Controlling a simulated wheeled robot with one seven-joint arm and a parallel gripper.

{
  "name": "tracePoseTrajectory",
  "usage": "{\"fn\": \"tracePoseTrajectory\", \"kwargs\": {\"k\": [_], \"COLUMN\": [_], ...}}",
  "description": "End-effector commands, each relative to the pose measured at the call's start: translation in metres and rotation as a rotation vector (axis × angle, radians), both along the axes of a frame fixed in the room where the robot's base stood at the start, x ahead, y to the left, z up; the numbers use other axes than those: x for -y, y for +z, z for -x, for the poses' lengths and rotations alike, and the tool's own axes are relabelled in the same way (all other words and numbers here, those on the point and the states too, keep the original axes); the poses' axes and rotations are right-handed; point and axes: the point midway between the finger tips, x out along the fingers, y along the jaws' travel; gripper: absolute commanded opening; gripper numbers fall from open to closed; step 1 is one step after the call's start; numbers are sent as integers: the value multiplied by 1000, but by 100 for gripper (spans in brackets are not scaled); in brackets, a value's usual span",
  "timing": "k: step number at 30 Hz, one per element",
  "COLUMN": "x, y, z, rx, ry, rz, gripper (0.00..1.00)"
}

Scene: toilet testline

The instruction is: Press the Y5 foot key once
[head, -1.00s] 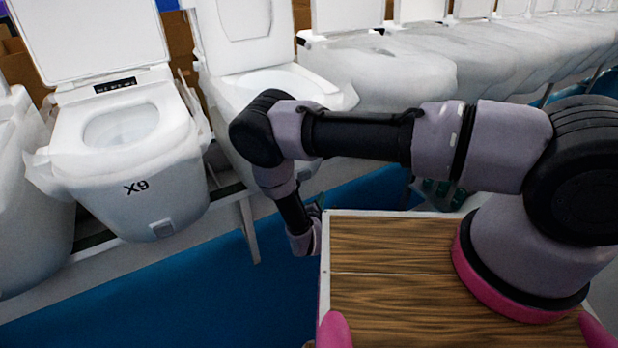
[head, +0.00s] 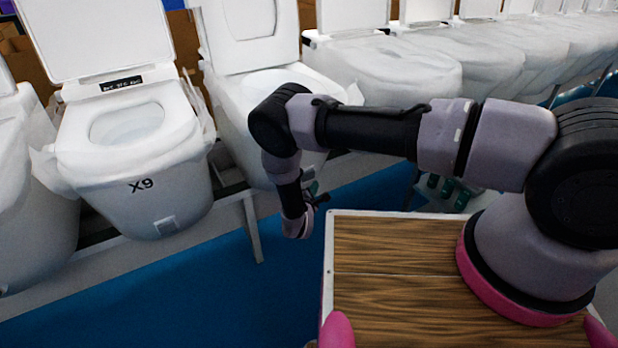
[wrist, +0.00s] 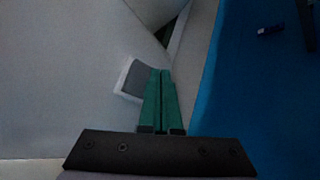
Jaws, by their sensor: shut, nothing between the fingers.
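A grey foot key in a white frame (wrist: 132,80) sits low on the white body of a toilet (wrist: 70,70). My gripper (wrist: 160,72) is shut and empty, its green fingers together. Its tips lie just right of the key in the wrist view, overlapping its right edge; I cannot tell whether they touch it. In the head view my gripper (head: 314,188) is partly hidden at the lower front of the second toilet (head: 228,105). That toilet's label and key are hidden by my arm, and no Y5 label is readable.
The toilet marked X9 (head: 140,150), with its own foot key (head: 166,226), stands to the left. A metal support leg (head: 252,225) stands left of my wrist. The blue floor (head: 190,295) is open in front. More wrapped toilets (head: 385,70) line the right.

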Motion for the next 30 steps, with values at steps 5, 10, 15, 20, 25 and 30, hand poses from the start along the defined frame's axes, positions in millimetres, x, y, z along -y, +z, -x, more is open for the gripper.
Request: {"fn": "tracePoseTrajectory", "kwargs": {"k": [5,10,15,20,25,30], "x": [-8,-11,-11,-10,-10,-10], "y": [0,0,0,0,0,0], "z": [-12,-15,-15,-15,-15,-15], "rx": [0,-1,-2,-1,-1,-2], "ry": [0,1,1,1,1,1], "rz": [0,1,2,2,2,2], "gripper": [0,0,0,0,0,0]}}
